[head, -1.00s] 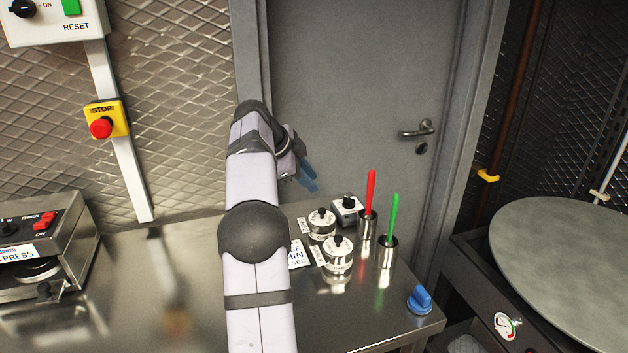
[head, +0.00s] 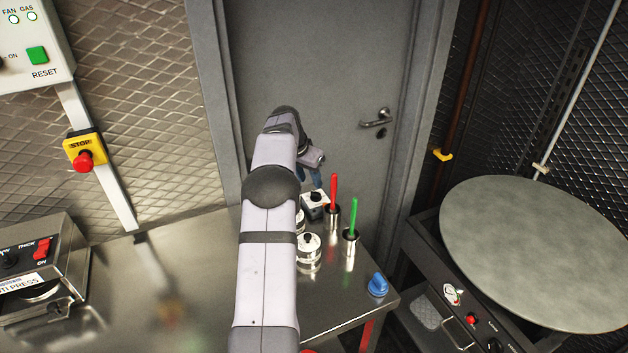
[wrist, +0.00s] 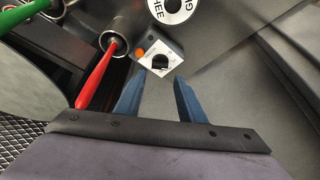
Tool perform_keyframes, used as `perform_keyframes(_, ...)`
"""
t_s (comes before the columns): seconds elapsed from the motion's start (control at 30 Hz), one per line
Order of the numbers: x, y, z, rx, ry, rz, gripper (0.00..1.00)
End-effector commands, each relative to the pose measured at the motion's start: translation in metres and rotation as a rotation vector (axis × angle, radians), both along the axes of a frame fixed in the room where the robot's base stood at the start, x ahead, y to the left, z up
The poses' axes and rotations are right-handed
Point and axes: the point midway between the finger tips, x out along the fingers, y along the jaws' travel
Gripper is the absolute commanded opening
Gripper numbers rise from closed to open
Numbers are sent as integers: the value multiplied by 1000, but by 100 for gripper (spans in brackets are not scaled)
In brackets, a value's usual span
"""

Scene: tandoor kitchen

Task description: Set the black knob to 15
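A small box (head: 315,206) with a pale top plate stands at the back of the steel table. Its black knob (head: 315,196) shows in the wrist view (wrist: 160,64), beside an orange dot. The scale marks are too small to read. My gripper (head: 309,178) is just behind and above the box in the head view, fingers pointing down. In the wrist view my gripper (wrist: 159,76) is open, its two blue fingers spread with nothing between them. The knob lies just beyond the fingertips, roughly centred in the gap; I cannot tell any contact.
Steel cups hold a red stick (head: 334,190) and a green stick (head: 352,216) right of the box. A lidded canister (head: 309,247) stands in front, another partly behind my arm. A blue knob (head: 378,284) is at the table corner. A grey door (head: 330,60) is behind.

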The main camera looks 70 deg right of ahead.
Motion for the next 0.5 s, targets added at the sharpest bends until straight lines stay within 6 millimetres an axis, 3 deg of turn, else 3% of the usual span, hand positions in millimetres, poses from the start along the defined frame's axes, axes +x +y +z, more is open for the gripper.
perform_keyframes(0.27, -1, -2, -6, 5, 3, 9, 36)
perform_keyframes(0.5, -3, -11, -28, 6, 4, 9, 36)
